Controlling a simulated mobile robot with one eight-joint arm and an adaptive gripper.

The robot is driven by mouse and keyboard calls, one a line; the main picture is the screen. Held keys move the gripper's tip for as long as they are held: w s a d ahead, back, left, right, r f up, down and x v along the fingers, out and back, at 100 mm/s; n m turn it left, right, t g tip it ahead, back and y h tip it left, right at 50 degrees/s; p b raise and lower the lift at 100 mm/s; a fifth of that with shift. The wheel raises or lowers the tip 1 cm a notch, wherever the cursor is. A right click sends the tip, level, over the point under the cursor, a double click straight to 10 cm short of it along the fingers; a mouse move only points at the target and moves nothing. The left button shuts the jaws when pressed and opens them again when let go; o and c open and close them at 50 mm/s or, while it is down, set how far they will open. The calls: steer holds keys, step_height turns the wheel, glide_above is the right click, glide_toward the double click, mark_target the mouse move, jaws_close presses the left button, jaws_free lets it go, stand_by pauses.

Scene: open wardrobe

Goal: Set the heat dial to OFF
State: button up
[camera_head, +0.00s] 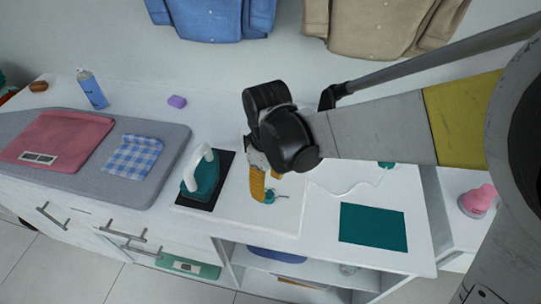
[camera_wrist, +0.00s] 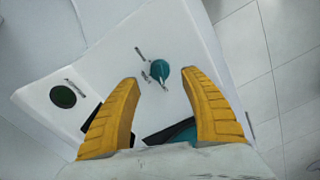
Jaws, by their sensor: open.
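The heat dial (camera_wrist: 161,70) is a round teal knob on a white panel (camera_wrist: 110,52), with small dark markings around it that I cannot read. It also shows in the head view (camera_head: 269,197), partly hidden by my yellow fingers. My gripper (camera_wrist: 161,76) is open, its fingertips on either side of the dial in the wrist view; in the head view my gripper (camera_head: 262,188) is low over the panel. I cannot tell whether a finger touches the dial. The setting is too small to read.
A teal iron (camera_head: 201,175) stands on a black pad (camera_head: 210,196) just left of my gripper. A white cord (camera_head: 340,192) runs right, and a teal mat (camera_head: 373,227) lies there. A grey ironing board (camera_head: 176,150) with folded cloths is at left.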

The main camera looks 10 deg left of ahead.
mark_target(268, 193)
step_height(268, 193, up, 7)
steer(key=shift+f, duration=0.15)
stand_by(0.4)
steer(key=s+d+r+m+t, duration=0.1)
steer(key=d+m, duration=0.3)
steer(key=d, duration=0.4)
steer(key=s+d+r+m+t, duration=0.2)
steer(key=d+m+t, duration=0.1)
steer(key=d, duration=0.6)
steer(key=s+d+r+m+t, duration=0.2)
steer(key=d+m, duration=0.3)
steer(key=d, duration=0.3)
steer(key=shift+s+d+m+t, duration=0.3)
steer(key=shift+m+t, duration=0.1)
steer(key=shift+t, duration=0.2)
